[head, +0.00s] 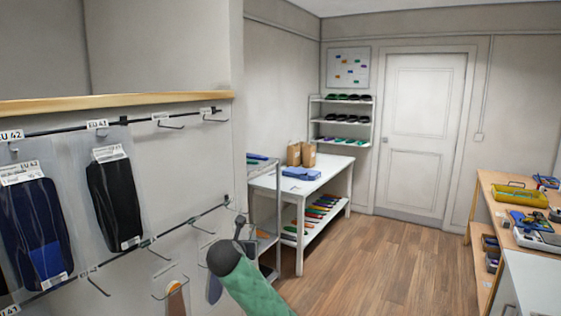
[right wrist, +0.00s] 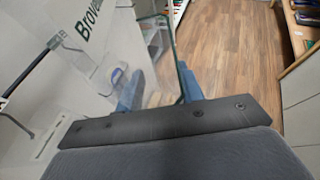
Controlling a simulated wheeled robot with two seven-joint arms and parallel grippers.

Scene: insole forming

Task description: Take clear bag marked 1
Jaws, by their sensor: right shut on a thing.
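Clear bags hang on hooks of the wall rack at left in the head view. One with a dark blue insole (head: 38,230) hangs under the EU 42 tag, and one with a black insole (head: 115,203) under the EU 41 tag. A lower bag holds a brown insole (head: 175,298). No bag mark "1" is readable. My right gripper (head: 240,228) is small and dark beside the rack's right end. In the right wrist view its blue fingers (right wrist: 157,88) are shut on a see-through thing, seemingly a clear bag (right wrist: 152,62); its contents are unclear. My left gripper is out of view.
Bare rack hooks (head: 172,126) stick out from the wall. A wooden workbench (head: 490,200) with tools is at right. The wood floor (head: 400,265) between is clear.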

